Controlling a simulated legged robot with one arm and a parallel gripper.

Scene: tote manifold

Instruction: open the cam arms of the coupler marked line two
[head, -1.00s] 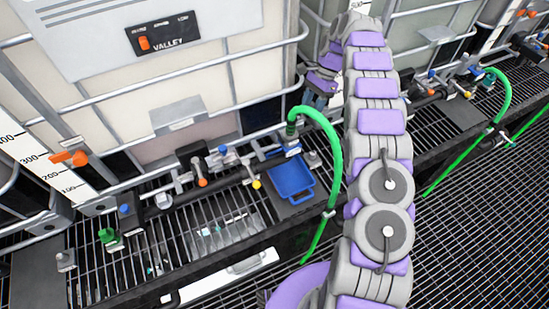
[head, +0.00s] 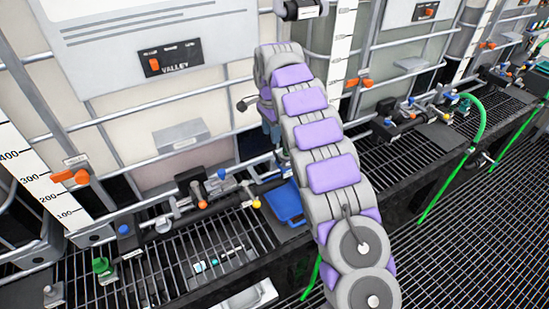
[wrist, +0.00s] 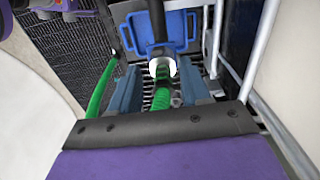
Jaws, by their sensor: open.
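My gripper (wrist: 160,92) is open in the wrist view, with one blue-grey finger on each side of a green hose (wrist: 163,97). A pale metal ring of a coupler (wrist: 161,68) shows between the fingers, where the hose meets a black pipe (wrist: 158,22). I cannot tell whether the fingers touch it. The cam arms and any line marking cannot be made out. In the head view my gripper (head: 272,130) is partly behind my arm, above the blue tray (head: 287,203). My arm hides the coupler and upper hose there; a lower stretch of green hose (head: 313,278) shows.
A tank labelled VALLEY (head: 175,62) stands behind the grated ledge (head: 165,245). Metal tank bars (wrist: 258,50) run close on the right in the wrist view. Another green hose (head: 445,180) hangs farther right.

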